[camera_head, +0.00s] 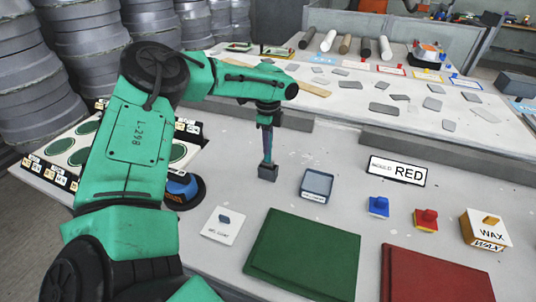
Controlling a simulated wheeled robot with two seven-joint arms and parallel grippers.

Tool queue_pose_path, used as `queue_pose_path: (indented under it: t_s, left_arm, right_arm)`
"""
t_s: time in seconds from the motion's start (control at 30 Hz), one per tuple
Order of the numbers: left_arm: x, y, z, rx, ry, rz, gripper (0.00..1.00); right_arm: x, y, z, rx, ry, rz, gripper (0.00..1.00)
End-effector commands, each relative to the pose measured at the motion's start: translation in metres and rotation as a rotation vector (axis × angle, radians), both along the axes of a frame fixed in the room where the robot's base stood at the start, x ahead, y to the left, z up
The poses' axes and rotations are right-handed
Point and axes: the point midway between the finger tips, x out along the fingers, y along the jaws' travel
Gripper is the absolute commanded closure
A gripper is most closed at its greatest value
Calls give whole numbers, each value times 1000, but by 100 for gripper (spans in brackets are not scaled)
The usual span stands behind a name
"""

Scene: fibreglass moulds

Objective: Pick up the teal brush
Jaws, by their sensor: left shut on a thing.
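My left gripper (268,122) is above the middle of the table, at the end of the green arm that comes in from the left. It is shut on the brush, which hangs upright below it. The brush has a slim teal and purple handle (267,142) and a dark grey block-like head (268,172) at its lower end. The head is at or just above the tabletop; I cannot tell whether it touches. The jaws cover the top of the handle. My right gripper is not in view.
A shallow grey tray (317,183) is just right of the brush head. A blue and black round tool (183,190) is to its left. Green (303,255) and red (435,275) panels lie in front. A wax box (485,230) is at right. A low grey ledge (400,140) runs behind.

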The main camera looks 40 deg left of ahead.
Motion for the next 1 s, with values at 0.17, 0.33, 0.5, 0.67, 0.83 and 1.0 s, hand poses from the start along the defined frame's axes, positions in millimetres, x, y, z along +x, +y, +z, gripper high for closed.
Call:
queue_pose_path:
  t_s: [0.17,0.33,0.5,0.67,0.83,1.0]
  left_arm:
    - [1,0,8,-1,-3,1,100]
    - [1,0,35,-1,-6,1,100]
    - [1,0,85,-1,-7,1,100]
    - [1,0,144,1,-6,1,100]
    - [0,0,188,0,-1,1,100]
    - [0,0,201,0,1,0,100]
  right_arm:
    - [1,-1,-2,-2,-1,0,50]
    - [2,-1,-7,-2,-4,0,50]
    - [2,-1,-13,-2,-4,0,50]
    - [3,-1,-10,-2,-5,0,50]
    - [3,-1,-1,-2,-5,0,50]
    - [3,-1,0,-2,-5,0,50]
